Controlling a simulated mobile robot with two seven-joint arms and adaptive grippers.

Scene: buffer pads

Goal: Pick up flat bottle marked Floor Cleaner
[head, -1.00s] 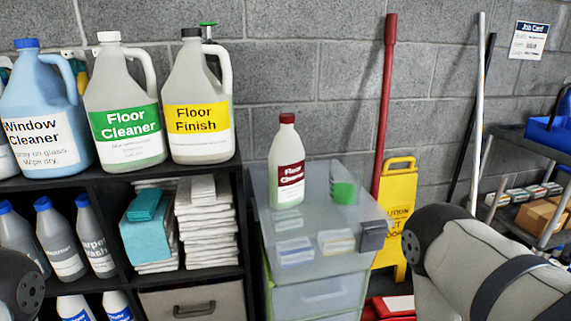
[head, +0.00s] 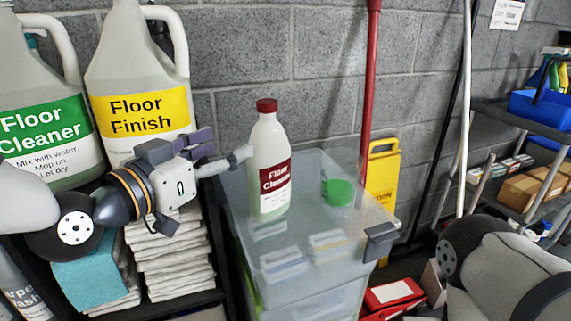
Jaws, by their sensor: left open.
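The flat bottle marked Floor Cleaner (head: 270,150), with a red cap and dark red label, stands upright on the clear plastic drawer unit (head: 335,240). My left gripper (head: 229,148) is open just left of the bottle, its fingers pointing right towards it. One finger's tip shows very close to the bottle's left side; I cannot tell whether it touches. Nothing shows between the fingers. My right arm shows at the lower right, but its gripper is out of view.
A jug with a green Floor Cleaner label (head: 40,135) and a Floor Finish jug (head: 140,110) stand on the shelf at left. A green round item (head: 338,191) is right of the bottle. A grey block wall (head: 320,75) rises behind.

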